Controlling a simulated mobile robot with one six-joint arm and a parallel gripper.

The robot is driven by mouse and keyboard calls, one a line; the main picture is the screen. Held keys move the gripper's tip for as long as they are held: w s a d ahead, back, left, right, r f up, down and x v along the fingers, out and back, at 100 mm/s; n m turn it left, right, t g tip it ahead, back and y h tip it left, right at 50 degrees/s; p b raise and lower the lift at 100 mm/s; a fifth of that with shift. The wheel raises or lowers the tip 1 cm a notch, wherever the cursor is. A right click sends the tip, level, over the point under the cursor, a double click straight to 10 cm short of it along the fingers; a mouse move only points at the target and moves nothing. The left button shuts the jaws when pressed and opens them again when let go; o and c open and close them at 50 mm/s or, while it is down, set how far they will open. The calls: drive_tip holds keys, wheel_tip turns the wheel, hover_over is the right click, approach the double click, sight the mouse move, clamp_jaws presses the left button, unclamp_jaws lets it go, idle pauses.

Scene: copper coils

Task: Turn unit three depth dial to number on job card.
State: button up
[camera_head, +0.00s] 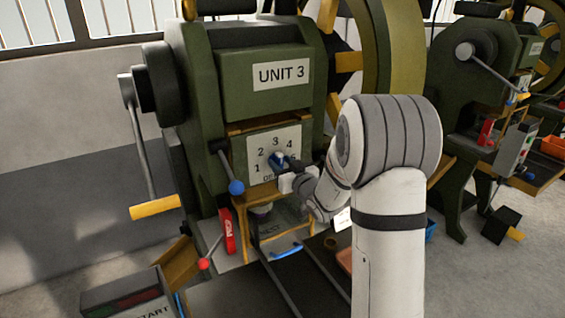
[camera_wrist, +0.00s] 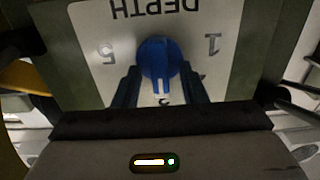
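The blue depth dial (camera_head: 277,160) sits on the white number plate (camera_head: 262,143) on the front of unit three (camera_head: 281,74). My gripper (camera_head: 288,166) is at the dial, seen from the side in the head view. In the wrist view, the picture is upside down, and the gripper's dark fingers (camera_wrist: 160,82) lie close against both sides of the dial (camera_wrist: 160,56), seemingly shut on it. The dial's white mark points down in that view, close to the partly hidden 3. The 4 is hidden behind a finger. No readable job card shows; a small white patch (camera_head: 342,219) lies behind my arm.
A lever with a blue knob (camera_head: 236,187) hangs left of the number plate. A crank with a yellow handle (camera_head: 155,207) and a red-knobbed lever (camera_head: 204,264) are further left. A START box (camera_head: 130,297) stands at bottom left. Another green machine (camera_head: 480,95) is at the right.

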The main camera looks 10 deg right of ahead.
drive_tip(key=shift+w, duration=0.1)
clamp_jaws()
idle(0.4)
